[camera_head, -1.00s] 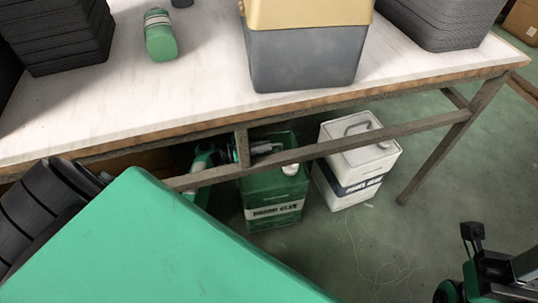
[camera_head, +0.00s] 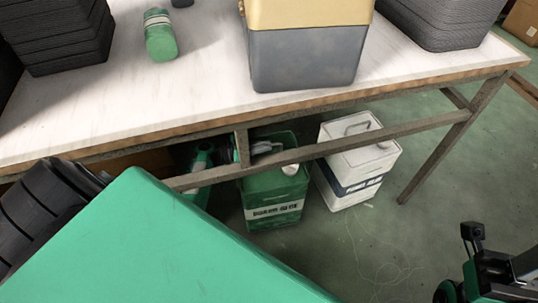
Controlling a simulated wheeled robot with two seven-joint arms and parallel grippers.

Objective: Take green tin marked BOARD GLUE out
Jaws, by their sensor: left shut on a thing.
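The green tin (camera_head: 272,190) with a white label band stands under the table, left of a white can. Its label print is too small to read surely. My left gripper (camera_head: 266,148) reaches in under the tabletop from the left and is shut at the top of the green tin, on its handle as far as I can see. The table's lower rail crosses in front of the tin's upper part and hides some of the grip. Part of my right arm (camera_head: 485,270) shows at the lower right, away from the tin; its fingertips are not clear.
A white can (camera_head: 350,160) with a dark band stands close to the right of the tin. The table rail (camera_head: 330,150) and leg (camera_head: 440,150) bound the space. A grey bin (camera_head: 303,60), dark crates (camera_head: 55,35) and a green bottle (camera_head: 160,38) are on the tabletop. The floor in front is clear.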

